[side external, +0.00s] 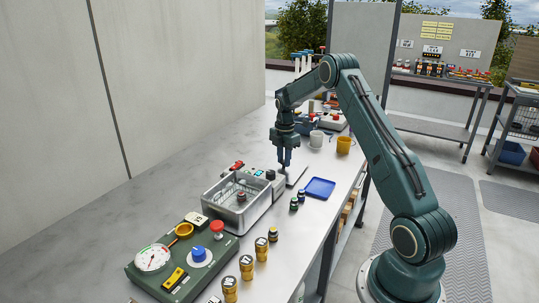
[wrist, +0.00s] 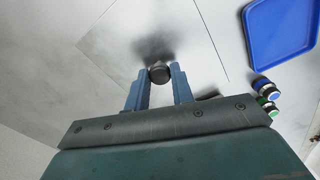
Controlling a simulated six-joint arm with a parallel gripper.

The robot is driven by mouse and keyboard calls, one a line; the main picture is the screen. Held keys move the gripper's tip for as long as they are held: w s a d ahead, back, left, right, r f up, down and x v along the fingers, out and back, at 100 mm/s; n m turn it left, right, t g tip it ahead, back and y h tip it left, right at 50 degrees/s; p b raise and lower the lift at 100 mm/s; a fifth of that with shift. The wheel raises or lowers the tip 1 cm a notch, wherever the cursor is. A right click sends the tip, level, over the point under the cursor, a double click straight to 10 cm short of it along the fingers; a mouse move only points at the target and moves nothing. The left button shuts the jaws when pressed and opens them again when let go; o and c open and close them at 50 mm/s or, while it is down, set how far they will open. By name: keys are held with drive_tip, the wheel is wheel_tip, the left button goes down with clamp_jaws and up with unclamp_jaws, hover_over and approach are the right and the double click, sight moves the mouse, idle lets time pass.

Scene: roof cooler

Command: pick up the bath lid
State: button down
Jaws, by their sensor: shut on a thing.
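The bath lid (side external: 297,172) is a flat, pale grey metal plate beside the bath in the side view. In the wrist view the plate (wrist: 195,45) fills the upper middle, with a dark round knob (wrist: 160,73) on it. My gripper (side external: 285,168) points down over the lid. In the wrist view its blue fingers (wrist: 160,78) are shut on the knob, one on each side. I cannot tell whether the plate rests on the bench or is slightly raised. The open metal bath (side external: 212,212) stands to the left, with a small dark, red-topped thing inside.
A blue tray (side external: 320,188) lies right of the lid, with small bottles (side external: 297,201) close by. A green panel (side external: 138,268) with a gauge and knobs stands in front. Brass canisters (side external: 246,267) line the bench edge. Mugs (side external: 344,145) stand behind. The bench's left side is clear.

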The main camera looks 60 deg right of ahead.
wheel_tip(320, 180, up, 20)
idle(0.6)
drive_tip(key=shift+f, duration=0.1)
